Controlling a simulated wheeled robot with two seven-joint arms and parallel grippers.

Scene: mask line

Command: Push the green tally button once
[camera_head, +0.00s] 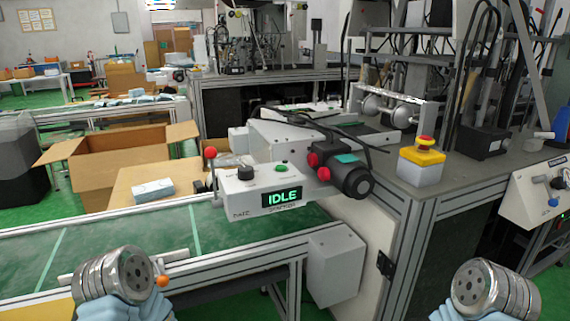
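A small green button (281,168) sits on top of a white control box (240,197), beside the conveyor near the middle of the head view. A display (282,198) on the box's front reads "IDLE" in green letters. A black knob is to the left of the button on the same top face. Nothing touches the button. Metal ends of my own arms show at the bottom left and bottom right, well below and apart from the box. No gripper fingers are visible on either side.
A lever with a red ball (210,153) stands at the box's left. A black motor with red knobs (345,175) is close on its right. A yellow-topped emergency stop (422,160) is on the grey bench. The green conveyor (110,240) runs in front; an open cardboard box (120,160) stands behind it.

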